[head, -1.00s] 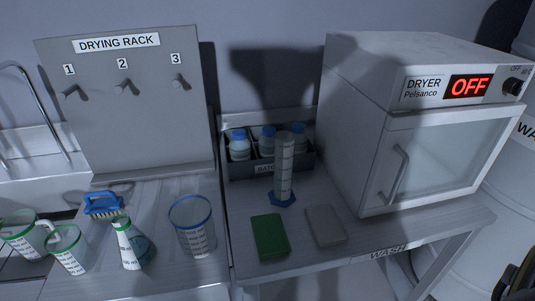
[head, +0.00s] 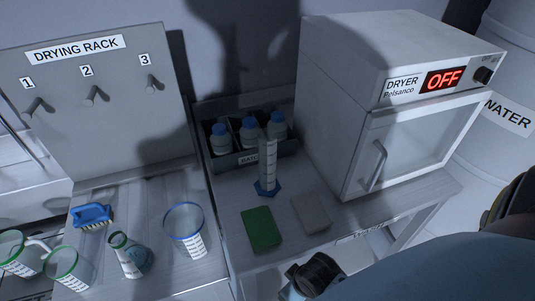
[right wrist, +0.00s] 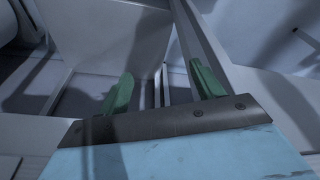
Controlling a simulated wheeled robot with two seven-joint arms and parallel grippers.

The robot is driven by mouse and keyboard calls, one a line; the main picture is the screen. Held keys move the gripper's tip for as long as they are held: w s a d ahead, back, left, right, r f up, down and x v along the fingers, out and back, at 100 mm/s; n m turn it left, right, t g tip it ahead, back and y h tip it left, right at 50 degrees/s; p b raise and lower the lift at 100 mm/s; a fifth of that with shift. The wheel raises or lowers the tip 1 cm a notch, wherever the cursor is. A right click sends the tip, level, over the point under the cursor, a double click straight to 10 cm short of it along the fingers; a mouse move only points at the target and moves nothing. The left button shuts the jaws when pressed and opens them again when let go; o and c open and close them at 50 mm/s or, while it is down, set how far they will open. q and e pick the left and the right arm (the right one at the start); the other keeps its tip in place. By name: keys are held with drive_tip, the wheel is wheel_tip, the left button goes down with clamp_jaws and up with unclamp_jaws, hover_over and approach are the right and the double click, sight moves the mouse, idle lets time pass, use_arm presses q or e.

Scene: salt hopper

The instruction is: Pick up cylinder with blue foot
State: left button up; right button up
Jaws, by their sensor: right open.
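The graduated cylinder (head: 267,165) with the blue foot (head: 267,188) stands upright on the grey table in the head view, in front of the bottle tray and left of the dryer. My right arm comes in at the lower right of the head view, in front of the table; its fingertips are not clear there. In the right wrist view my right gripper (right wrist: 163,92) shows two green fingers, spread apart with nothing between them. The cylinder does not show in that view. My left gripper is not in view.
A green sponge (head: 261,229) and a grey pad (head: 310,212) lie just in front of the cylinder. A tray (head: 245,158) of blue-capped bottles stands behind it. The dryer (head: 407,150) stands to the right. A blue-rimmed beaker (head: 186,228) and a flask (head: 130,257) stand to the left.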

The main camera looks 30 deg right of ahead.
sight(275, 159)
wheel_tip(275, 159, up, 18)
drive_tip(key=w+d+t+p, duration=0.2)
drive_tip(key=p, duration=0.1)
drive_tip(key=w+d+t, duration=0.1)
drive_tip(key=w, duration=0.1)
drive_tip(key=w+d+t, duration=0.1)
drive_tip(key=shift+w+d+f+t, duration=0.2)
drive_tip(key=shift+d+f+t, duration=0.05)
drive_tip(key=shift+d+t, duration=0.1)
drive_tip(key=w+d+t, duration=0.1)
drive_tip(key=w, duration=0.1)
drive_tip(key=w+d+r+t, duration=0.1)
drive_tip(key=w+d+t, duration=0.1)
drive_tip(key=shift+w+d+r+y, duration=0.1)
drive_tip(key=shift+w+d+y, duration=0.1)
drive_tip(key=shift+w+y, duration=0.15)
drive_tip(key=w+d+r+n+t+y, duration=0.2)
drive_tip(key=w+d+r+t+y, duration=0.2)
drive_tip(key=r+y, duration=0.15)
drive_tip(key=shift+h, duration=0.5)
drive_tip(key=x, duration=0.7)
drive_tip(key=shift+w+a+r, duration=0.15)
drive_tip(key=shift+a+r, duration=0.05)
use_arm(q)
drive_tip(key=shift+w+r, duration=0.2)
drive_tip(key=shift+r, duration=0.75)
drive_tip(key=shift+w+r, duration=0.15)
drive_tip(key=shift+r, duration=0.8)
use_arm(e)
drive_tip(key=shift+x, duration=3.05)
